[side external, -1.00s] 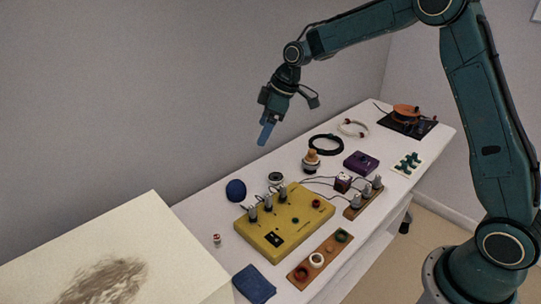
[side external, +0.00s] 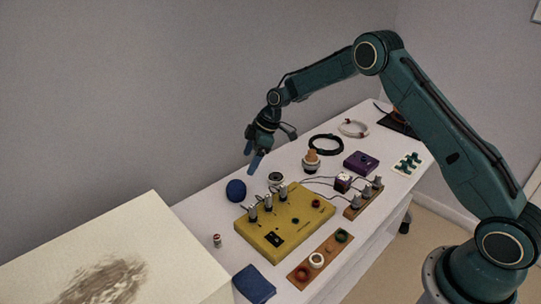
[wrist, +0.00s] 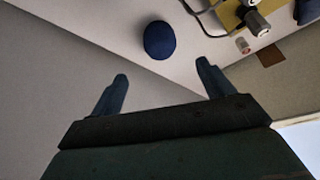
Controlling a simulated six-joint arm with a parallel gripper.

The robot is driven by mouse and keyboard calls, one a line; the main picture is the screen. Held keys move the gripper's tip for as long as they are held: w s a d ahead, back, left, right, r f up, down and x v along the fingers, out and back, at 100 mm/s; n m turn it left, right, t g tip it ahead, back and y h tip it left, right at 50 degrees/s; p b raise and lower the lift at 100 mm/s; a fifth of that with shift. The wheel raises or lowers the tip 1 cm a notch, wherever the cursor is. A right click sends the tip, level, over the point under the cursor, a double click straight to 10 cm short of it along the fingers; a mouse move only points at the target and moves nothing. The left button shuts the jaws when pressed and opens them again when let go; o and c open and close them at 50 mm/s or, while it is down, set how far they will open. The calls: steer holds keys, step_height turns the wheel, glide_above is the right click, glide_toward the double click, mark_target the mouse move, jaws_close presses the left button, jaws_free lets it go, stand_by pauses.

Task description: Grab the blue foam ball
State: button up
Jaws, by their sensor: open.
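The blue foam ball (side external: 236,190) is dark blue and round. It rests on the white table near its back edge, left of the yellow control box (side external: 285,217). In the wrist view the ball (wrist: 159,40) is ahead of the fingertips, roughly midway between their lines and apart from both. My gripper (side external: 254,160) is above and to the right of the ball in the side view, fingers pointing down. In the wrist view my gripper (wrist: 162,70) has its two blue fingers wide apart with nothing between them.
A small red-and-white cylinder (side external: 217,240) and a folded blue cloth (side external: 254,284) lie on the table in front of the ball. A round dark-rimmed part (side external: 275,179) and a knobbed base (side external: 311,163) stand behind the box. The white table (side external: 205,205) is bare around the ball's left side.

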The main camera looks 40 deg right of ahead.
mark_target(239, 183)
steer(key=x, duration=0.8)
steer(key=shift+x, duration=2.65)
steer(key=c, duration=1)
